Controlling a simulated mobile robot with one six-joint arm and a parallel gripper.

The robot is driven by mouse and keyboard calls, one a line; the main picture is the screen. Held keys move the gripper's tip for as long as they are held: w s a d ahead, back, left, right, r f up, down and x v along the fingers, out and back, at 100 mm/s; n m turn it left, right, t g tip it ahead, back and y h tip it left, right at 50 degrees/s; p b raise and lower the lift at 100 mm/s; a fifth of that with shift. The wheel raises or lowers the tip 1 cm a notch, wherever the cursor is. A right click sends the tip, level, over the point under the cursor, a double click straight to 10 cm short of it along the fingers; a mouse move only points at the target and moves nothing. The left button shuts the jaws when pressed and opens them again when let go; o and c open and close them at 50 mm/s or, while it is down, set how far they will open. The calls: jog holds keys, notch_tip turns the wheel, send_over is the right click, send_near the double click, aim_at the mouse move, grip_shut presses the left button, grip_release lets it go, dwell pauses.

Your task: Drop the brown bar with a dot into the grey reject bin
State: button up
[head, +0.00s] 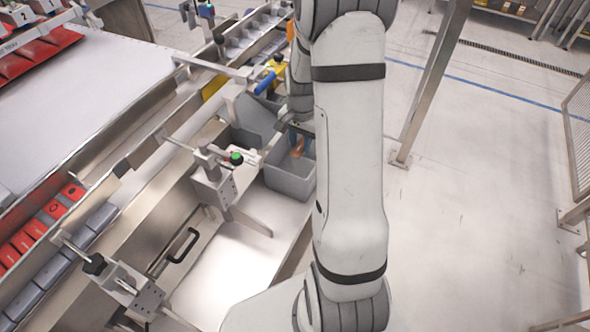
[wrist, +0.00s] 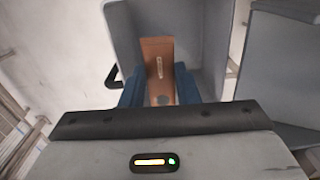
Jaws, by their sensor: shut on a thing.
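The brown bar (wrist: 158,62) is between the blue fingers of my gripper (wrist: 160,88), which is shut on it. A grey dot shows near the bar's end closest to the wrist, and a pale mark farther along. The grey reject bin (wrist: 203,42) lies beyond the bar in the wrist view, and the bar shows against its opening. In the head view the bin (head: 290,181) stands beside the metal frame, with the brown bar (head: 297,148) at its opening. My arm hides the bin's right part and most of my gripper there.
Another grey container (wrist: 285,70) is at the right in the wrist view. A conveyor with red packs (head: 62,198) and grey holders runs along the left in the head view. Metal brackets (head: 212,178) stand near the bin. The floor at right is mostly clear.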

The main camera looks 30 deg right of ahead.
notch_tip(320, 180, down, 2)
jog(key=shift+f+b, duration=0.1)
jog(key=shift+b, duration=0.3)
jog(key=o, duration=1)
jog(key=shift+s, duration=0.1)
jog(key=shift+o, duration=0.2)
notch_tip(320, 180, up, 8)
